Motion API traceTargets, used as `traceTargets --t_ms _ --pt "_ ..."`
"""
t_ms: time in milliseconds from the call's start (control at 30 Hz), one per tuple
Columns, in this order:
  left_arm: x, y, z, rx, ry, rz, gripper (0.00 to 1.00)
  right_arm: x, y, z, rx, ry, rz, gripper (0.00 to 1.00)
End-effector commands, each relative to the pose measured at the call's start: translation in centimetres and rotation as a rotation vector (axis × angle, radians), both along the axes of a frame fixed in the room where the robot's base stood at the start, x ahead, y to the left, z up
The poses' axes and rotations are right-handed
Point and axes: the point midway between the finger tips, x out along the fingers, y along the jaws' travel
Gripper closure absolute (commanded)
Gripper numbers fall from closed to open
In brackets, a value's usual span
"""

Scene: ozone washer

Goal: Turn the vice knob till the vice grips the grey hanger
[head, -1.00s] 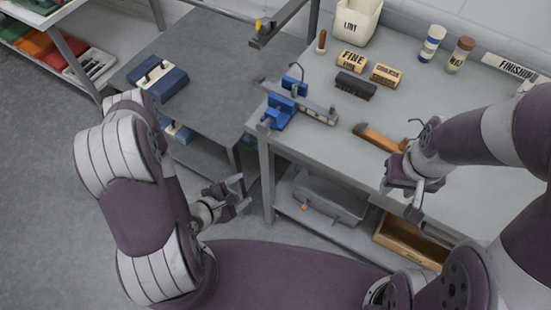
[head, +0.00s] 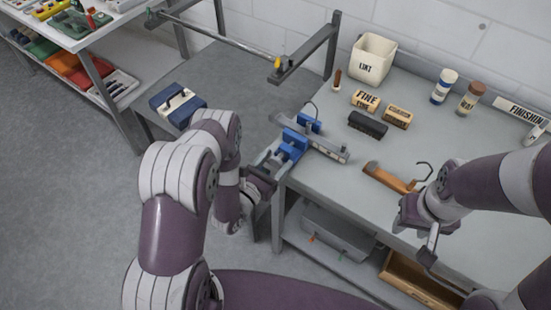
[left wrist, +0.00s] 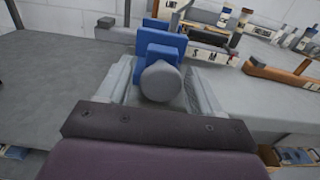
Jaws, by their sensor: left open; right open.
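The blue vice (head: 292,146) sits at the left front corner of the grey workbench. Its round grey knob (left wrist: 161,82) faces my left wrist camera. The grey hanger (head: 325,146), a long bar, lies across the vice between its blue jaws; whether they touch it cannot be told. My right gripper (head: 431,243) is open and empty near the bench's front edge.
Blocks labelled FINE (head: 366,100), a dark block (head: 367,124), a LINT bin (head: 371,60) and bottles stand farther back. A rail frame (head: 290,72) rises behind the vice.

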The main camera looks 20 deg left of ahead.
Motion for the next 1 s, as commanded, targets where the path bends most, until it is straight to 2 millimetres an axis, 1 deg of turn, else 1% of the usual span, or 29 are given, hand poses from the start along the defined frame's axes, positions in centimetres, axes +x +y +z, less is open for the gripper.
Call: traceTargets --t_ms 100,333,367,400,467,500,767,1000 --pt "0.39 -0.17 0.0 0.0 0.001 -0.001 0.35 0.0 0.0 0.11 0.0 0.0 0.0 0.57" --pt "0.44 -0.17 -0.04 0.0 0.001 0.0 0.35 -0.01 0.0 0.09 0.0 0.0 0.0 0.57" --pt "0.44 -0.17 -0.04 0.0 0.001 0.0 0.44 0.0 0.0 0.09 0.0 0.0 0.0 0.57" --pt "0.43 -0.17 -0.04 0.0 0.001 0.0 0.57 -0.01 0.0 0.08 0.0 0.0 0.0 0.57" --pt "0.43 -0.17 -0.04 0.0 0.001 0.0 0.77 -0.01 0.0 0.08 0.0 0.0 0.0 0.57" --pt "0.43 -0.17 -0.04 0.0 0.001 0.0 0.82 -0.01 0.0 0.08 0.0 0.0 0.0 0.57" --pt "0.42 -0.17 -0.06 0.017 -0.005 0.0 0.82 0.0 0.0 0.0 0.0 0.0 0.0 0.57" --pt "0.42 -0.22 -0.11 0.122 -0.044 0.0 0.82 -0.01 0.0 -0.38 0.0 0.0 0.0 0.57"
